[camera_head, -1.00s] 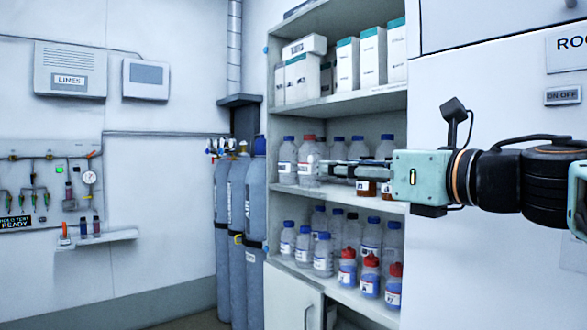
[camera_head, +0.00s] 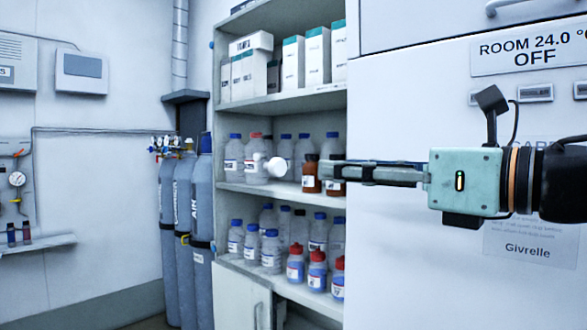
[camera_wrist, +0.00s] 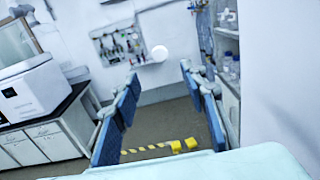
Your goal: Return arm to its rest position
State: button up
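My arm reaches in from the right edge in the head view, roughly level. My gripper (camera_head: 328,172) points left, in front of the bottle shelves as seen from there. In the wrist view my gripper (camera_wrist: 160,82) has its two dark blue-faced fingers wide apart with nothing between them. A small white rounded thing (camera_head: 276,166) shows just left of the fingertips in the head view.
An open shelf unit (camera_head: 280,104) holds bottles and boxes. Gas cylinders (camera_head: 201,205) stand left of it. A white cabinet front (camera_head: 400,110) is behind my arm. The wrist view shows a bench with a white instrument (camera_wrist: 38,90) and floor with yellow-marked strips (camera_wrist: 150,149).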

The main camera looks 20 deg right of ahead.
dwell(0.3)
jog(key=w+d+r+m+t+h, duration=0.2)
jog(key=w+r+m+t+h, duration=0.35)
jog(key=m, duration=0.95)
jog(key=w+d+f+m+g+h, duration=0.25)
jog(key=f+m+g+h, duration=0.35)
jog(key=f+m, duration=0.75)
jog(key=s+a+f+m+g, duration=0.1)
jog(key=a+f+m+g, duration=0.2)
jog(key=f, duration=0.5)
jog(key=s+a+f+m+g, duration=0.1)
jog(key=a+f+m, duration=0.1)
jog(key=f+m, duration=0.45)
jog(key=s+a+f+m+g+y, duration=0.1)
jog(key=s+a+f+g+y, duration=0.15)
jog(key=s+a+f, duration=0.4)
jog(key=s+a+f+m+g+y, duration=0.1)
jog(key=s+a+f+g, duration=0.2)
jog(key=f, duration=0.6)
notch_tip(320, 180, up, 28)
jog(key=a+p, duration=0.1)
jog(key=p, duration=2.7)
jog(key=shift+s+m+g+y, duration=0.3)
jog(key=shift+s+m+g, duration=0.1)
